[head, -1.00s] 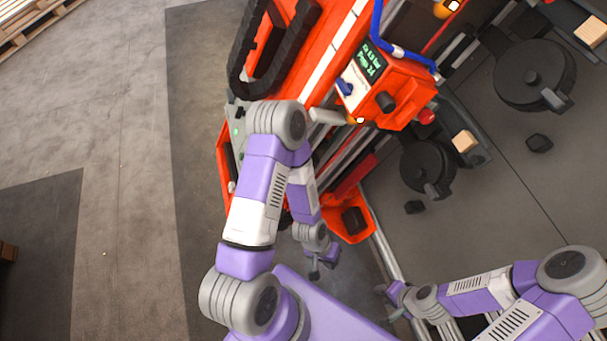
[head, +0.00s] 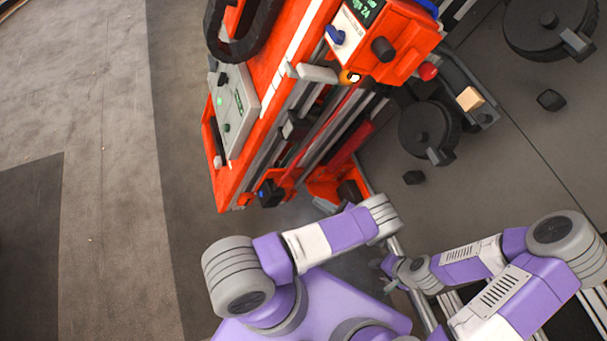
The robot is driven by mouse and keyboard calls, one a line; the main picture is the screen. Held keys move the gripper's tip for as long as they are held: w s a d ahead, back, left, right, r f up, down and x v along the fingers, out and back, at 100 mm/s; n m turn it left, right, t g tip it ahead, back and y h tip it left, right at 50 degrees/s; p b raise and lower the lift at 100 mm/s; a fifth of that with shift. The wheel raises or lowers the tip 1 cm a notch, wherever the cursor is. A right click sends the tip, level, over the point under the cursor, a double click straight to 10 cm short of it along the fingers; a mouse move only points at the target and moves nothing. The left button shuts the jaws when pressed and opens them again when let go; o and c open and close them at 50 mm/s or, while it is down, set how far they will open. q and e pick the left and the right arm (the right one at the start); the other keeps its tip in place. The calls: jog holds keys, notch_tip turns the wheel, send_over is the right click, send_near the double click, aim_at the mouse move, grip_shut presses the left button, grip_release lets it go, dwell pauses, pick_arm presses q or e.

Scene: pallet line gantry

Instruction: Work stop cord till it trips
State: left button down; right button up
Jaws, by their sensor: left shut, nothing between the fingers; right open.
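An orange machine (head: 325,40) with a control box (head: 392,50) stands at the upper middle in the head view. A thin red line runs down beside the rails below a small lit lamp (head: 350,77); I cannot tell whether it is the stop cord. My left arm reaches right across the lower middle, in front of the machine's foot. Its gripper does not show. My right gripper (head: 382,275) is small, open and empty, at the lower middle right, apart from the machine.
Metal rails lie at the lower right. Floor at the left is clear.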

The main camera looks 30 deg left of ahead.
aim_at(295, 163)
pick_arm(q)
jog(key=w+d+r+t+y, duration=0.2)
jog(key=d+t, duration=0.1)
jog(key=w+a+r, duration=0.1)
jog(key=a+r, duration=0.1)
jog(key=a, duration=0.4)
jog(key=w+a+r+m, duration=0.1)
jog(key=a+r, duration=0.1)
jog(key=a, duration=0.4)
jog(key=shift+w+a, duration=0.4)
pick_arm(e)
jog(key=shift+f, duration=0.4)
